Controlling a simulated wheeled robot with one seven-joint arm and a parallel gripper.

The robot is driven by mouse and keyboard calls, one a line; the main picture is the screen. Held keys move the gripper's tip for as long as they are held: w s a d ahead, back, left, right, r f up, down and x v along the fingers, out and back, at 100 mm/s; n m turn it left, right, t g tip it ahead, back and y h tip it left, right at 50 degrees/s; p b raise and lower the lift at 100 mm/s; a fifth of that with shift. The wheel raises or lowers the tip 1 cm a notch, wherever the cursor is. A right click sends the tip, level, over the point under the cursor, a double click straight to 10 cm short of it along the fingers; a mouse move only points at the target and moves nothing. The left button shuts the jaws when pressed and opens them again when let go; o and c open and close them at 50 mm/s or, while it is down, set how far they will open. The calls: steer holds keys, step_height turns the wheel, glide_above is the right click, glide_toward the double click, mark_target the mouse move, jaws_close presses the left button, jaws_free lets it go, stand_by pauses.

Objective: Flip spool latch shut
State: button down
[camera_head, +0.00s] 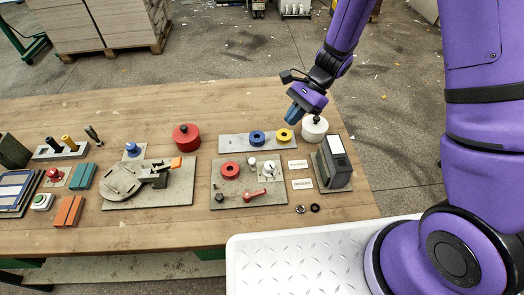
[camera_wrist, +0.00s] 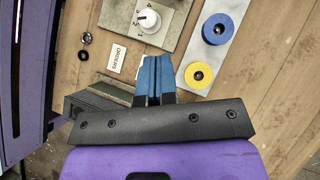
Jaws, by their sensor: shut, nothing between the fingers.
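What looks like the spool latch (camera_head: 158,176) is a dark lever mechanism with an orange tip (camera_head: 176,162). It stands beside a flat grey disc (camera_head: 121,181) on a grey board (camera_head: 183,190) at the left-centre of the table. The orange tip is raised; I cannot tell how far the latch is closed. My gripper (camera_head: 292,116) is far to its right, above the table near the yellow ring, with its blue fingers together and empty. The fingers also show in the wrist view (camera_wrist: 153,72). The latch is outside the wrist view.
A red cylinder (camera_head: 186,137) stands just behind the latch board. Blue (camera_head: 257,137) and yellow (camera_head: 284,135) rings lie on a grey plate. A panel with a red lever (camera_head: 254,195) and white dial (camera_head: 269,169) lies between gripper and latch. A dark box (camera_head: 333,162) stands right.

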mark_target(250, 159)
steer(key=x, duration=0.9)
steer(key=shift+s+a+f, duration=0.15)
steer(key=shift+a+f, duration=0.05)
steer(key=shift+a, duration=0.05)
steer(key=shift+s+a+f, duration=0.15)
steer(key=shift+s+a, duration=0.15)
steer(key=shift+a, duration=0.2)
steer(key=shift+s+a+f, duration=0.15)
steer(key=shift+s+a, duration=0.15)
steer(key=shift+a, duration=0.25)
steer(key=shift+s+a+f, duration=0.15)
steer(key=shift+s+a, duration=0.2)
steer(key=shift+a, duration=0.4)
steer(key=shift+a, duration=0.1)
